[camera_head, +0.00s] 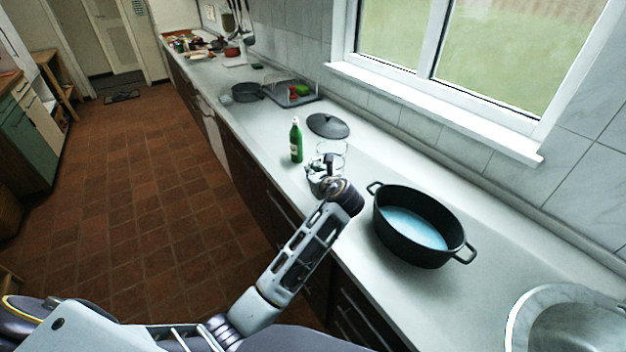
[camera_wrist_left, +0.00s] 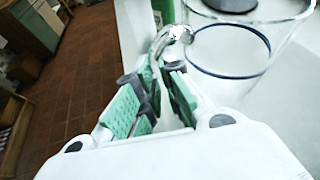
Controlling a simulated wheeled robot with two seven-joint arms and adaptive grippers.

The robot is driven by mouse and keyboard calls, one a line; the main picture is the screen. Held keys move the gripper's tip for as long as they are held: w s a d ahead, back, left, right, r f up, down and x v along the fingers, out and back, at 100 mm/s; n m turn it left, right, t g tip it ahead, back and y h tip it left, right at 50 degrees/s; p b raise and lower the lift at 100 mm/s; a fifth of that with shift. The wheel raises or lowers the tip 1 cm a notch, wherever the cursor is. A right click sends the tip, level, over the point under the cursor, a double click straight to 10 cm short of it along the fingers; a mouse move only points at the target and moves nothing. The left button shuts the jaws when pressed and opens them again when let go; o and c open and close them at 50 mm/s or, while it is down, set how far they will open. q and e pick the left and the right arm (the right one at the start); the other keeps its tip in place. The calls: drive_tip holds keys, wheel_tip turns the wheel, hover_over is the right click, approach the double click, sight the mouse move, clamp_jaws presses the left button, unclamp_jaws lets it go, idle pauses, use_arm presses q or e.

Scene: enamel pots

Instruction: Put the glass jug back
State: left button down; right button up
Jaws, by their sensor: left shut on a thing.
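The clear glass jug (camera_wrist_left: 232,75) has a blue ring around it and stands or hovers by the counter; I cannot tell whether its base touches. It also shows faintly in the head view (camera_head: 334,150), just beyond my left gripper (camera_head: 322,165). In the left wrist view my left gripper (camera_wrist_left: 158,85) has its green-padded fingers closed around the jug's handle (camera_wrist_left: 172,38). The jug's lower part is partly hidden by the gripper in the head view. My right gripper is not in view.
A black pot (camera_head: 419,232) with blue liquid stands right of the jug. A green bottle (camera_head: 296,140) is close on the left. A black lid (camera_head: 327,125) lies behind. A sink (camera_head: 560,318) is at lower right. Bare counter (camera_head: 500,240) lies right of the pot.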

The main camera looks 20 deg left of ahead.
use_arm(q)
drive_tip(key=shift+f, duration=1)
drive_tip(key=c, duration=1.6)
unclamp_jaws()
drive_tip(key=shift+o, duration=0.2)
drive_tip(key=shift+s+d, duration=0.2)
drive_tip(key=shift+s, duration=0.05)
drive_tip(key=v, duration=1.1)
drive_tip(key=shift+s+r, duration=0.15)
drive_tip(key=shift+r, duration=0.1)
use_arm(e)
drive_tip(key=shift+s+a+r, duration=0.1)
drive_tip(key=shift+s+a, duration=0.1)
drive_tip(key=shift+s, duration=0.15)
